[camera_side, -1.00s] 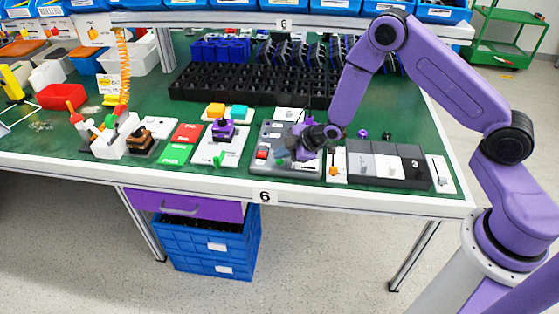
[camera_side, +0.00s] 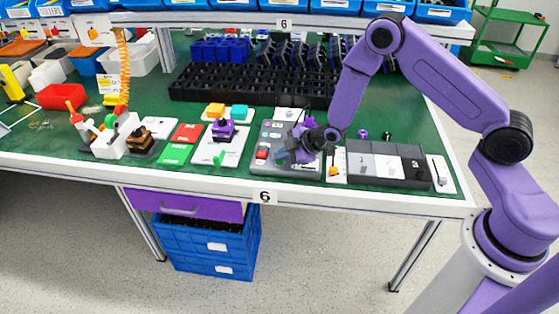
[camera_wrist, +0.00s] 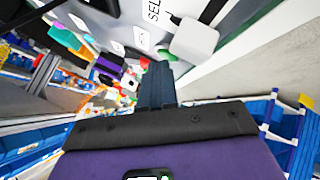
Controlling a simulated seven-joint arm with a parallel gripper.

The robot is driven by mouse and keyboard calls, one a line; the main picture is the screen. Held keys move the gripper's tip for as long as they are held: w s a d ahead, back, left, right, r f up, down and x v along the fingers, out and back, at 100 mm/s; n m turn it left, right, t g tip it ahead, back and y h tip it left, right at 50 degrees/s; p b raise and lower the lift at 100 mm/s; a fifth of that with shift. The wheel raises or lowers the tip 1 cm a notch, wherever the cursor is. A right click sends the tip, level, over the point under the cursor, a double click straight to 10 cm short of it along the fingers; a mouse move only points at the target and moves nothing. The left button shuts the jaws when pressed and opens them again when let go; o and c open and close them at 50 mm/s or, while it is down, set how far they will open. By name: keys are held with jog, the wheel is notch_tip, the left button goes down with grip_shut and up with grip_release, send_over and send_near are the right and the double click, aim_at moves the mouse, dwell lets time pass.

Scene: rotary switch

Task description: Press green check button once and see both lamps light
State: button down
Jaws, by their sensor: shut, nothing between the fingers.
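The grey test panel (camera_side: 270,135) lies on the green bench in front of my arm and also shows in the wrist view, with "SEL" printed on it. My gripper (camera_side: 284,157) is low over the panel's front part, fingers shut and empty. In the wrist view the shut dark fingers (camera_wrist: 157,68) point at the panel. A small green patch (camera_wrist: 167,65) shows right beside the fingertips and may be the green check button; it is mostly hidden, so contact cannot be told. I cannot make out whether either lamp is lit.
A red switch (camera_side: 262,152) sits on the panel left of my gripper. A white board with a purple knob (camera_side: 224,129) is to the left. Grey and black blocks (camera_side: 390,164) stand to the right, and a black rack (camera_side: 230,88) lies behind.

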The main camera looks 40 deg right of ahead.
aim_at(282, 163)
jog(key=shift+r, duration=0.85)
jog(key=shift+r, duration=2.5)
